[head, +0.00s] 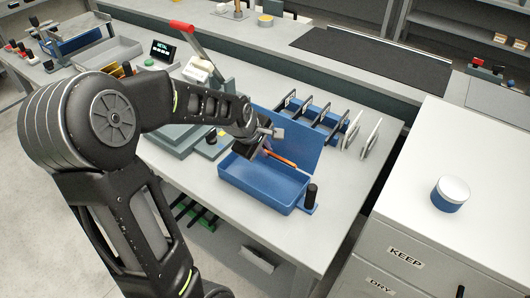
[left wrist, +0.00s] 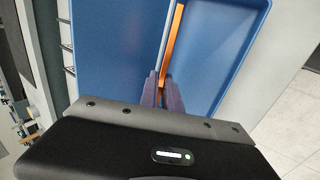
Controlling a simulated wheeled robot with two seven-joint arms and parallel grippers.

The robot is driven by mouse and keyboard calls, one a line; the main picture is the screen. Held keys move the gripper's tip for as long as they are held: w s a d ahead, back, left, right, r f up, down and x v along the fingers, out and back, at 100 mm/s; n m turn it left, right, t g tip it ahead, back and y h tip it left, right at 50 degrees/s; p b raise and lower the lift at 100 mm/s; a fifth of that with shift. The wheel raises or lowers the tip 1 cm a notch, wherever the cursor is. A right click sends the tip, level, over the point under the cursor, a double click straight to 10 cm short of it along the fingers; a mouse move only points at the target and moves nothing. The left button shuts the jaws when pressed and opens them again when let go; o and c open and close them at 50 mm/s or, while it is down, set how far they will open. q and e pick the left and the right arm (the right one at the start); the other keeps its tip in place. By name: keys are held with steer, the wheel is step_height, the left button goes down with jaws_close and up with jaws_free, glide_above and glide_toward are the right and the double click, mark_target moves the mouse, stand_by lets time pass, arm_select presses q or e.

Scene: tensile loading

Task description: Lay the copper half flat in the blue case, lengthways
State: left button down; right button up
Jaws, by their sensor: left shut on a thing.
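The copper half (head: 283,161) is a thin orange bar, and it also shows in the left wrist view (left wrist: 175,38). My left gripper (head: 266,150) is shut on one end of it and holds it over the open blue case (head: 262,196). In the left wrist view the dark fingertips (left wrist: 162,92) pinch the bar's near end, and the bar points away along the case (left wrist: 225,50). The case's tray looks empty in the head view, with its blue lid raised behind. I cannot tell how far the bar is above the case floor. My right gripper is not in view.
A black cylinder (head: 311,196) stands at the case's right corner. A blue rack with black dividers (head: 312,117) and white plates (head: 371,138) stand behind. A grey machine with a red-handled lever (head: 192,34) is at the back left.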

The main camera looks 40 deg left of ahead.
arm_select(q)
steer(key=shift+f+t+b, duration=0.3)
steer(key=shift+f+b, duration=0.5)
steer(key=shift+b, duration=0.35)
steer(key=shift+f+b, duration=1.2)
steer(key=shift+f, duration=0.45)
steer(key=c, duration=1.5)
jaws_free()
steer(key=shift+s+f, duration=0.1)
steer(key=shift+s, duration=0.05)
steer(key=v, duration=0.8)
